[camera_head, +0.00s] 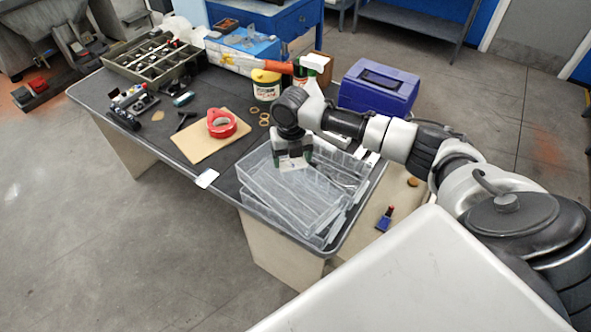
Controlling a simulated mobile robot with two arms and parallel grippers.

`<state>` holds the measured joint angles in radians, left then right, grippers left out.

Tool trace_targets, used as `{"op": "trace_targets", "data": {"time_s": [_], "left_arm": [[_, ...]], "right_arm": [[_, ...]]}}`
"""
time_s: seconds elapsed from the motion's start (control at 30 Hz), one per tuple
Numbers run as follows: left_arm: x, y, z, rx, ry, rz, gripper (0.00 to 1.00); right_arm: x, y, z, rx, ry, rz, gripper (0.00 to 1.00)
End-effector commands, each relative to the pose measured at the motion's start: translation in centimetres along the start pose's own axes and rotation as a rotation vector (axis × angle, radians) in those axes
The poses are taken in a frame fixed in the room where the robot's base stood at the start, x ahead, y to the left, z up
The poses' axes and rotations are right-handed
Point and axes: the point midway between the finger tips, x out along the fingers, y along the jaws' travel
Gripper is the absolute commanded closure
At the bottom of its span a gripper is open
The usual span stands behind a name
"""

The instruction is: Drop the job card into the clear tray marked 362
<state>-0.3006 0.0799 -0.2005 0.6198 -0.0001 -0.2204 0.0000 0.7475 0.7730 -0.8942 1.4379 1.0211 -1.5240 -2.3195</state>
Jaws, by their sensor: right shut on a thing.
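Clear plastic trays (306,210) lie overlapping at the near right corner of the dark bench. I cannot read the number 362 on any of them. My right gripper (292,160) is over the trays, pointing down, and is shut on a small pale piece that looks like the job card (291,164). Its fingers hide most of the card, and I cannot tell how high it is above the tray floor. My left gripper is out of view.
A small white tag (207,178) is at the bench's front edge. Red tape (222,122) lies on brown cardboard (205,143). Bare bench shows at the front left.

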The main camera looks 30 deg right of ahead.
Motion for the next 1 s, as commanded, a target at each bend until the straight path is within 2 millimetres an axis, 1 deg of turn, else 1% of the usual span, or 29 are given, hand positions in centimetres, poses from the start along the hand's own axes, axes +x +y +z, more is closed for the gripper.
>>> {"op": "trace_targets", "data": {"time_s": [0.03,0.1,0.27,0.47,0.73,0.87,1.0], "left_arm": [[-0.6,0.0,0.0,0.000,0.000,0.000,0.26],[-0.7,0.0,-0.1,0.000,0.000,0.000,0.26],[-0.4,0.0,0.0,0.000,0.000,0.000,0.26],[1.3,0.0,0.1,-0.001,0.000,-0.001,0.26],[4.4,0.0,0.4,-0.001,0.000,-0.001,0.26],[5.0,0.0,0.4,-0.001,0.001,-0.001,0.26],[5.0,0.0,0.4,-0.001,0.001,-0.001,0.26]], "right_arm": [[-0.2,-0.3,0.0,-0.039,0.002,-0.001,0.45],[-0.1,-0.6,0.1,-0.083,0.001,-0.003,0.45],[0.4,-0.8,0.2,-0.126,0.001,-0.005,0.45],[2.2,-0.8,0.2,-0.127,0.001,-0.005,0.45],[5.4,-0.8,0.1,-0.126,0.000,-0.005,0.45],[6.1,-0.8,0.1,-0.126,0.000,-0.004,0.45],[6.1,-0.8,0.1,-0.126,0.000,-0.004,0.45]]}}
